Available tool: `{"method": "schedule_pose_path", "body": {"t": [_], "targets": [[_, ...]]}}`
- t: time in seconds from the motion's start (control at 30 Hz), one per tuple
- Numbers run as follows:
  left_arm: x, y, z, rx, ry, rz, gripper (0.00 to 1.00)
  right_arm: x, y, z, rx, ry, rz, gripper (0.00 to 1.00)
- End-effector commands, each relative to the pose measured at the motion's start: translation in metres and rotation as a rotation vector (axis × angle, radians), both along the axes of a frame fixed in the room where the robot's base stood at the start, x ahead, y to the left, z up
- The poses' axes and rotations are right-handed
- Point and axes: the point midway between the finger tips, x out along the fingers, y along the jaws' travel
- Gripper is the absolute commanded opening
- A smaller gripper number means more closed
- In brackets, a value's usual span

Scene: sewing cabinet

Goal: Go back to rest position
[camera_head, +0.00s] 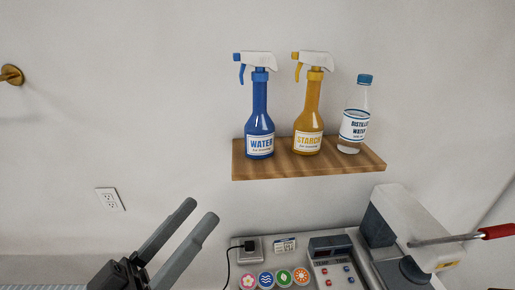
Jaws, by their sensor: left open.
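My left gripper (190,224) shows at the bottom left of the head view. Its two grey fingers point up and to the right, spread apart, with nothing between them. It is in front of the wall, below the shelf and left of the control panel. My right gripper is not in the view.
A wooden shelf (310,170) on the wall holds a blue water spray bottle (260,115), a yellow starch spray bottle (309,110) and a clear distilled water bottle (354,125). Below are a control box (334,266) and a press (405,225) with a red-handled lever (497,231). A wall outlet (110,199) is left.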

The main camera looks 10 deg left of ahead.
Motion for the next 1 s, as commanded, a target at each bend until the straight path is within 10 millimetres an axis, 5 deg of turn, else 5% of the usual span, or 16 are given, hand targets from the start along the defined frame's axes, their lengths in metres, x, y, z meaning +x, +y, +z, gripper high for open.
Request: {"method": "schedule_pose_path", "body": {"t": [0.03, 0.2, 0.3, 0.37, 0.9, 1.0], "targets": [[-0.006, -0.01, 0.038, 0.034, -0.103, 0.037, 0.69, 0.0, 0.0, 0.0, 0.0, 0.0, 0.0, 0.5], [-0.034, -0.005, 0.142, 0.091, -0.389, 0.28, 0.69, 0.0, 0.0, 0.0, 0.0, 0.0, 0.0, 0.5], [-0.05, 0.03, 0.179, 0.11, -0.497, 0.514, 0.69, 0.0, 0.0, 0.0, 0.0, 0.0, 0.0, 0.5], [-0.051, 0.053, 0.179, 0.139, -0.505, 0.663, 0.69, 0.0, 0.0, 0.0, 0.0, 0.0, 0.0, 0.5], [-0.05, 0.06, 0.418, 0.161, -0.505, 0.708, 0.69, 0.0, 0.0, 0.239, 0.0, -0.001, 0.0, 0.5], [-0.05, 0.06, 0.45, 0.16, -0.505, 0.708, 0.69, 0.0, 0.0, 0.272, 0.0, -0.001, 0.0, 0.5]]}}
